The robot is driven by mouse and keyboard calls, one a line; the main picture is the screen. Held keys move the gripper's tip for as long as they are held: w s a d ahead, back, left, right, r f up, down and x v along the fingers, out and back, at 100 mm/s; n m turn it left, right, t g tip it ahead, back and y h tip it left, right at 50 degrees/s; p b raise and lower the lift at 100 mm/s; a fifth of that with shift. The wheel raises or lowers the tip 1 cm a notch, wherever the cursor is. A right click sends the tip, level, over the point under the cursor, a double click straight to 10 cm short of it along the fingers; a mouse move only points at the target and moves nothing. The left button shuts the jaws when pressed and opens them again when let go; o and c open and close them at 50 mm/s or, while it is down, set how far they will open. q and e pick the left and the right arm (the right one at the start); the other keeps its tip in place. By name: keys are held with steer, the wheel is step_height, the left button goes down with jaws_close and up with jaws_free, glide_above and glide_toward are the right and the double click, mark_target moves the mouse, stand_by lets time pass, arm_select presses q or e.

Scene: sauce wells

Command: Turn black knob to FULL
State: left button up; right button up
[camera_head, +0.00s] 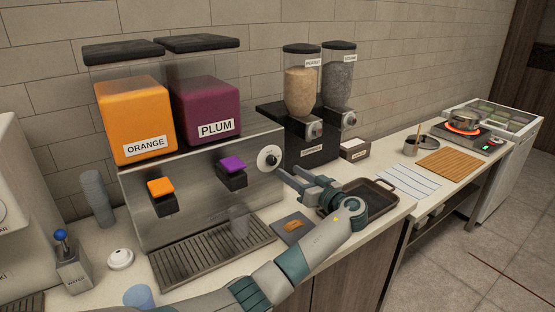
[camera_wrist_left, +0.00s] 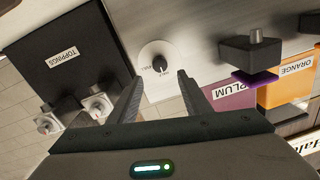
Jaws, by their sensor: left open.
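The black knob (camera_head: 271,159) sits at the centre of a round white dial plate on the right end of the steel dispenser front. In the left wrist view the knob (camera_wrist_left: 159,65) shows ahead, between the lines of my two fingers. Small lettering surrounds it, too small to read surely, and I cannot tell its exact setting. My left gripper (camera_head: 287,176) is open and empty, just right of and below the knob in the head view. In the left wrist view its fingertips (camera_wrist_left: 159,77) are spread either side of the knob, apart from it. My right gripper is not in view.
Orange (camera_head: 136,119) and plum (camera_head: 209,106) containers top the dispenser (camera_head: 200,205), with a drip tray below. A black toppings dispenser (camera_head: 307,151) stands close to the right. A dark tray (camera_head: 382,190) lies beneath my left wrist area on the counter.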

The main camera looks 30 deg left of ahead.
mark_target(274, 161)
arm_select(q)
steer(key=p+x, duration=0.2)
steer(key=x, duration=0.4)
steer(key=shift+w+a+r, duration=0.1)
steer(key=shift+a, duration=0.2)
steer(key=shift+w+a, duration=0.15)
steer(key=shift+a, duration=0.35)
steer(key=c, duration=1)
